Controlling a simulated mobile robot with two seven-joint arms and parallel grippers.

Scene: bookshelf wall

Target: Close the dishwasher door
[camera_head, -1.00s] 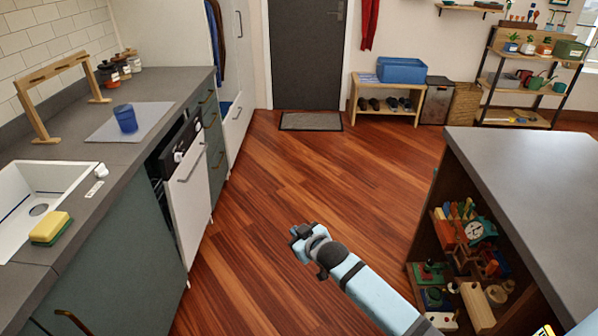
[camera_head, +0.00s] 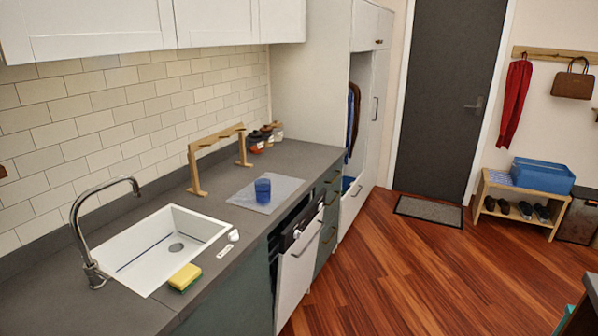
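The dishwasher door (camera_head: 298,277) is a white panel with a bar handle, in the counter front right of the sink. It is tilted a little outward at the top, so it stands partly open. A dark gap shows behind its top edge, next to the black control strip (camera_head: 300,222). What is inside the dishwasher is hidden. Neither of my grippers is in the head view now, and nothing of mine touches the door.
The grey counter (camera_head: 235,245) holds a sink (camera_head: 165,245), a yellow sponge (camera_head: 185,277), a blue cup (camera_head: 263,190) on a mat and a wooden rack (camera_head: 216,150). The wooden floor (camera_head: 390,275) right of the door is clear. A shoe bench (camera_head: 520,205) stands at the far right.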

